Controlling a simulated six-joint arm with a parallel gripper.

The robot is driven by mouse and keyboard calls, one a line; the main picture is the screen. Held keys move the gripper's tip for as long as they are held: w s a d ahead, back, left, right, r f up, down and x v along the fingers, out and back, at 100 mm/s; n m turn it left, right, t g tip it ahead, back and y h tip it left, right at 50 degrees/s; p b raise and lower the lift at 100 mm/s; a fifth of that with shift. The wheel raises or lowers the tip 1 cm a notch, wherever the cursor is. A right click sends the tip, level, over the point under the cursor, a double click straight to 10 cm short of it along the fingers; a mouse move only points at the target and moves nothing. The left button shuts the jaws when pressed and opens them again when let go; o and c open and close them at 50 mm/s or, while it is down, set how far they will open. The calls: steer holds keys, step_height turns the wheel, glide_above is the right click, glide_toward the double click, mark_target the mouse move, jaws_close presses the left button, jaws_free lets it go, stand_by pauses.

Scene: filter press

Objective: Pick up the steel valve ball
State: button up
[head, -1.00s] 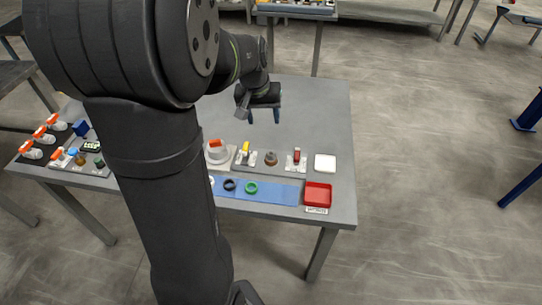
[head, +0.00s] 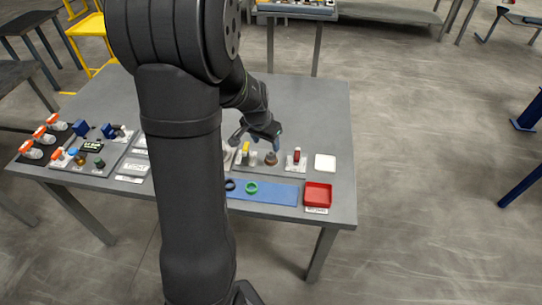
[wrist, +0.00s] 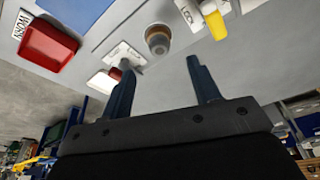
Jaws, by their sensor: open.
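A small round item with a grey, ball-like top and a brown ring (head: 271,158) sits on the grey fixture strip. It looks like the steel valve ball on a seat, but it is too small to be sure. It also shows in the wrist view (wrist: 158,40), just beyond my fingertips and roughly between them. My gripper (wrist: 160,66) is open and empty. In the head view my gripper (head: 261,137) hangs just behind and above that item, apart from it.
A yellow-handled part (head: 245,150) stands left of the item and a red-topped part (head: 296,157) right of it. The table's back is clear.

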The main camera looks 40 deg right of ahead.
mark_target(271, 153)
steer(key=shift+d+x, duration=0.15)
steer(key=shift+x, duration=1.8)
steer(key=shift+d+x, duration=0.1)
steer(key=shift+x, duration=1.8)
steer(key=shift+r, duration=0.1)
steer(key=c, duration=1)
